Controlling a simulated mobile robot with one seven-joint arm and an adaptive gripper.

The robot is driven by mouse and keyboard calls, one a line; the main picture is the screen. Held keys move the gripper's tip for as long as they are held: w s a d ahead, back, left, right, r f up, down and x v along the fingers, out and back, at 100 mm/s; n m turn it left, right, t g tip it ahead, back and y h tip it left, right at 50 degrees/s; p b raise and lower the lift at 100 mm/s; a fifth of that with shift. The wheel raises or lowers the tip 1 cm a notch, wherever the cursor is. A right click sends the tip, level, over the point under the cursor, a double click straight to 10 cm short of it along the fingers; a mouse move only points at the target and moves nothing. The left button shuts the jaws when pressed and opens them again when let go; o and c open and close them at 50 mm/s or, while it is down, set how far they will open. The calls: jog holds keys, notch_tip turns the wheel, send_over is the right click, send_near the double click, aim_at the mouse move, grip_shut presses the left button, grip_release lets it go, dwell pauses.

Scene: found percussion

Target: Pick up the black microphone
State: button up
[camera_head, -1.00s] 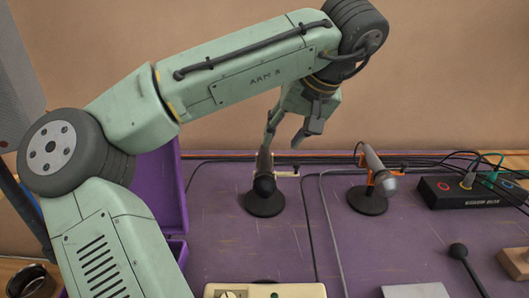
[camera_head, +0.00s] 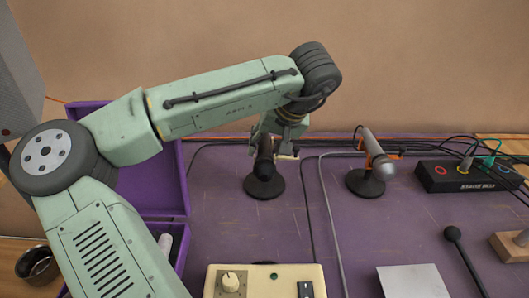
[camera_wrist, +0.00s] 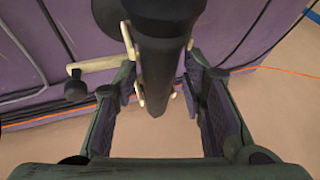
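The black microphone (camera_head: 264,160) sits tilted in a cream-coloured clip on a round black stand (camera_head: 270,190), near the back of the purple surface. In the wrist view the microphone (camera_wrist: 162,50) runs down between the two fingers of my gripper (camera_wrist: 158,78). The fingers are open, one on each side of the microphone. The right finger stands slightly apart from it; the left one is very close, and contact cannot be told. In the head view my gripper (camera_head: 276,137) is at the microphone's back end, partly hidden by it.
A silver microphone (camera_head: 376,155) in an orange clip stands to the right. A black cable box (camera_head: 465,178) is farther right. A black-headed stick-like item (camera_head: 460,250), a cream control box (camera_head: 255,281) and an open purple case (camera_head: 155,190) are around. Cables run along the back.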

jog(key=shift+c, duration=0.3)
grip_shut()
dwell(0.3)
